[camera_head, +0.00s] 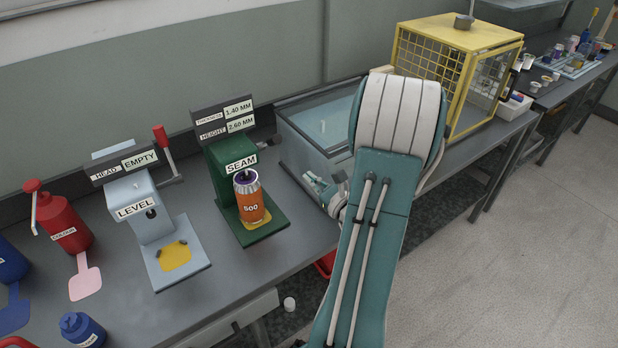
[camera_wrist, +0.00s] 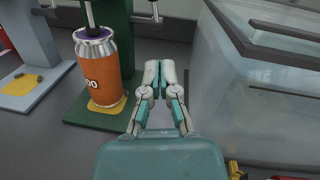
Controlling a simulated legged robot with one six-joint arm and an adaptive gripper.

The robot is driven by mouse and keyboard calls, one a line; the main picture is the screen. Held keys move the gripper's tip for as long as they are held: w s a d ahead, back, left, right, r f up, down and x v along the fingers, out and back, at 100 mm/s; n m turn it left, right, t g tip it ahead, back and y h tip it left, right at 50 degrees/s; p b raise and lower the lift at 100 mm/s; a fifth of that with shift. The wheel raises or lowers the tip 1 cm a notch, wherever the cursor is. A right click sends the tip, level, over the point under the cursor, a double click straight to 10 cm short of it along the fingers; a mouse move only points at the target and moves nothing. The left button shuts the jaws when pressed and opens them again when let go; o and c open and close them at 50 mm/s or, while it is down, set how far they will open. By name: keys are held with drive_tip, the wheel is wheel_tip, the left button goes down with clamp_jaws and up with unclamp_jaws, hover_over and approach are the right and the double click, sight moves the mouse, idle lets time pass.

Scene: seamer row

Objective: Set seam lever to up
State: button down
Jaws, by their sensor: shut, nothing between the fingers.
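The green seam machine (camera_head: 228,165), labelled SEAM, stands on the bench. An orange can (camera_head: 250,203) with a purple top stands upright on its base, under the machine's head; the can (camera_wrist: 103,72) also shows in the wrist view. A thin grey rod on a dark foot, which looks like the seam lever (camera_wrist: 155,10), shows at the machine's right, its top cut off by the wrist view's edge. I cannot tell its full position. My gripper (camera_wrist: 158,68) is shut and empty, low to the right of the can and apart from it. My arm partly hides the gripper in the head view.
A glass-sided tank (camera_head: 310,125) stands close to the right of my gripper. A yellow cage (camera_head: 440,70) is beyond it. The light blue LEVEL machine (camera_head: 150,215) and its red-handled lever (camera_head: 162,138) stand left of the green machine. Red (camera_head: 62,225) and blue bottles are further left.

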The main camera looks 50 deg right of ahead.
sight(269, 141)
drive_tip(key=w+r, duration=0.3)
drive_tip(key=w, duration=0.6)
drive_tip(key=shift+d+r, duration=0.2)
drive_tip(key=shift+r, duration=0.15)
drive_tip(key=shift+a, duration=0.15)
